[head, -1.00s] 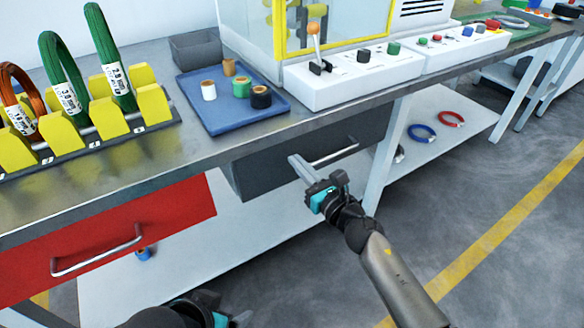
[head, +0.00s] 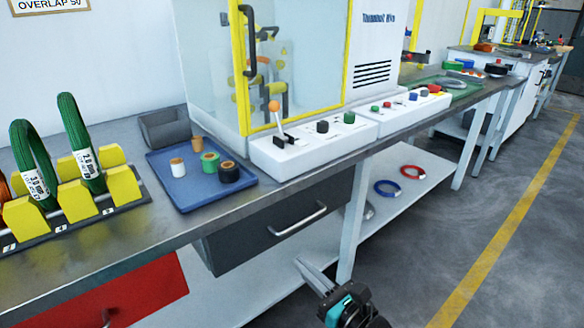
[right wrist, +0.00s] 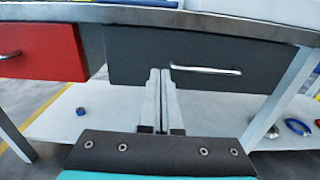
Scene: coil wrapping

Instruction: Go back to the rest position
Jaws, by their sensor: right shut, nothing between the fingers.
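My right gripper (head: 314,276) is at the bottom of the head view, in front of the bench and below the grey drawer (head: 262,232). It is shut and empty. In the right wrist view its two fingers (right wrist: 160,98) lie side by side, pointing at the grey drawer front, which has a silver handle. The grey drawer looks shut or nearly so; I cannot tell exactly. My left gripper does not show in the head view.
The metal bench (head: 95,240) carries a blue tray (head: 175,193) with tape rolls, a yellow coil rack (head: 25,215) and control boxes (head: 320,145). A red drawer (head: 145,295) is at lower left. Blue (head: 387,188) and red (head: 412,172) rings lie on the lower shelf. Floor at right is clear.

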